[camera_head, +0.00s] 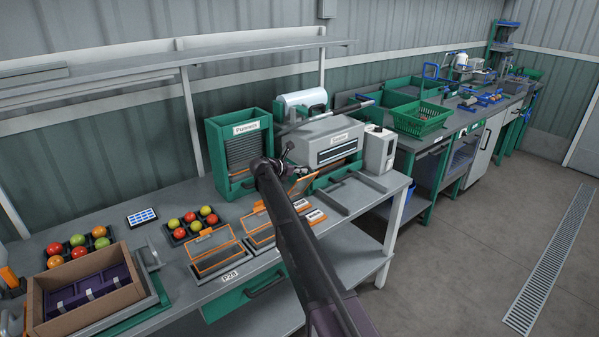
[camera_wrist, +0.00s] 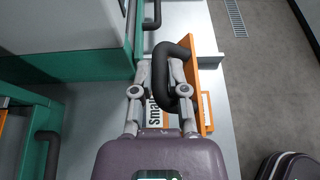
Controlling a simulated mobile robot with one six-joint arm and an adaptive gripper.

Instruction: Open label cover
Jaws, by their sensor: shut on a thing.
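The orange-edged label cover (camera_head: 301,187) stands raised and tilted above the bench, behind my arm in the head view. In the wrist view the cover (camera_wrist: 203,85) shows nearly edge-on, with a thick black loop handle (camera_wrist: 184,53). My gripper (camera_wrist: 161,78) is shut on this handle. A "Small" label (camera_wrist: 155,105) lies beneath, partly hidden by my fingers. In the head view my arm hides much of the gripper and the compartment under the cover.
Two more orange-framed boxes, a left one (camera_head: 212,262) and a middle one (camera_head: 257,218), sit beside it. The green Punnets bin (camera_head: 233,185), the labelled grey machine (camera_head: 322,135) and a grey rail frame (camera_head: 350,207) stand close by. Fruit trays are at left.

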